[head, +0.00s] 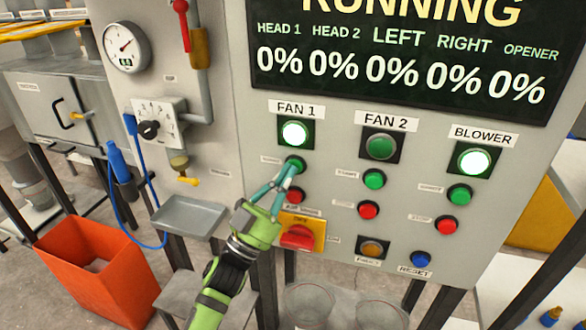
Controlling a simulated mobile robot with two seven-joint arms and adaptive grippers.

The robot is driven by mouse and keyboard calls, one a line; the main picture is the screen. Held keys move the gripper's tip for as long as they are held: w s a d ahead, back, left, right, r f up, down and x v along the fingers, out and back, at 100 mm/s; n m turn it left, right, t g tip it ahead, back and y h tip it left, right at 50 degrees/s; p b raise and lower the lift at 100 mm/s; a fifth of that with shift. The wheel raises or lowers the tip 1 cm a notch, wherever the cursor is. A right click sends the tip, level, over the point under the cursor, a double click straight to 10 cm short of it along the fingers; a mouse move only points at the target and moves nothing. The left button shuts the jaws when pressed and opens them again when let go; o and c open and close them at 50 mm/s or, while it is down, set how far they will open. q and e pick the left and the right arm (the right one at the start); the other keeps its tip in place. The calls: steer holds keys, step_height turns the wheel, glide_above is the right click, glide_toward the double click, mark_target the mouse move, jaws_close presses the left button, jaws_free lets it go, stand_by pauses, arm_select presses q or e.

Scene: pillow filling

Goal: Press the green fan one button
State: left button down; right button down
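The green fan one button (296,163) is on the grey control panel, below the FAN 1 label (296,110) and its lamp (294,134), which glows bright white-green. My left gripper (288,172) reaches up from below, with its teal fingertips at the green button. The fingers look close together, and I cannot tell whether they press the button or are just in front of it. A red button (296,196) sits just below, beside the fingers. My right gripper does not show.
The FAN 2 lamp (382,146) is dim; the BLOWER lamp (475,159) is lit. A red rotary switch (297,237) on a yellow plate is right beside my gripper. The display (405,60) reads RUNNING.

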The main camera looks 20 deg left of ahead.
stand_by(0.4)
arm_select(q)
steer(key=shift+s+p, duration=0.3)
steer(key=shift+s, duration=0.55)
steer(key=shift+s+a+p, duration=0.1)
steer(key=shift+s+p, duration=0.55)
steer(key=shift+s, duration=1.85)
